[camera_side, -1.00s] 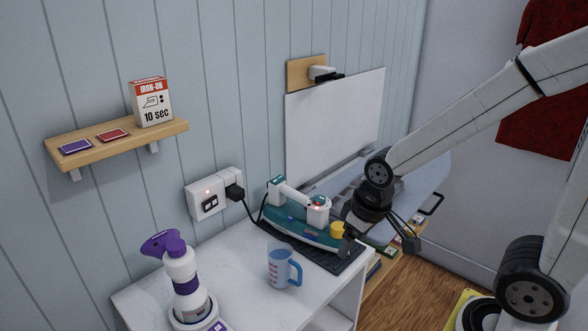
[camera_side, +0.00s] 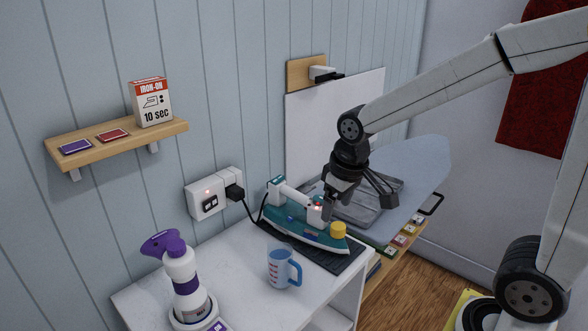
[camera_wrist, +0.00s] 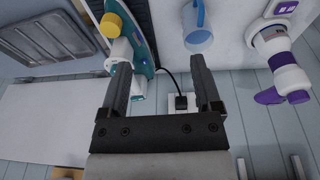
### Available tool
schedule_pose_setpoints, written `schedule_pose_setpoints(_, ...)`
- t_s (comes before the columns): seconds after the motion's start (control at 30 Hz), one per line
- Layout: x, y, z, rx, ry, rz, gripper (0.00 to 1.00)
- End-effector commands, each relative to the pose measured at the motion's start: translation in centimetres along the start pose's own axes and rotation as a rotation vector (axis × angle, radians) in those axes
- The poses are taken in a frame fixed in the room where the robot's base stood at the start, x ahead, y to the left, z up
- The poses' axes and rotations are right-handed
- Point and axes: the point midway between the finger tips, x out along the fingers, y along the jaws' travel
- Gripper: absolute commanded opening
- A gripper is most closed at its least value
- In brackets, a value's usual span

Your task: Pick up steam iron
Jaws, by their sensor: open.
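The steam iron (camera_side: 300,225) is teal and white with a white handle and a yellow cap. It lies on a dark ribbed mat (camera_side: 345,262) on the white table, and its black cord runs to the wall socket. My gripper (camera_side: 350,203) is above and just right of the handle's front end in the side view. In the wrist view my gripper (camera_wrist: 163,90) is open and nothing is between its fingers. There the iron (camera_wrist: 138,40) lies at the left finger, which hides part of it. I cannot tell whether they touch.
A blue measuring jug (camera_side: 280,268) and a purple-topped spray bottle (camera_side: 180,275) stand on the table (camera_side: 240,262) in front. A white panel (camera_side: 310,130) stands at the wall.

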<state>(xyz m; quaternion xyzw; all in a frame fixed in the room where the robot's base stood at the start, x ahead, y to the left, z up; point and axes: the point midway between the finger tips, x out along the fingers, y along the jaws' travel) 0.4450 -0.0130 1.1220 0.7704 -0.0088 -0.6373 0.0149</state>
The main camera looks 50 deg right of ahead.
Motion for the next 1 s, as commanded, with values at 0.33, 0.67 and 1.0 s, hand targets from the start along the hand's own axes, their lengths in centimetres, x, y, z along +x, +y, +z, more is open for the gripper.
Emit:
schedule_pose_setpoints(0.33,0.8,2.6,-7.5,-0.009,-0.064,0.052,0.81)
schedule_pose_setpoints(0.67,2.9,5.9,-14.1,-0.008,-0.131,0.110,0.81)
schedule_pose_setpoints(1.0,4.8,8.2,-17.6,-0.002,-0.176,0.150,0.81)
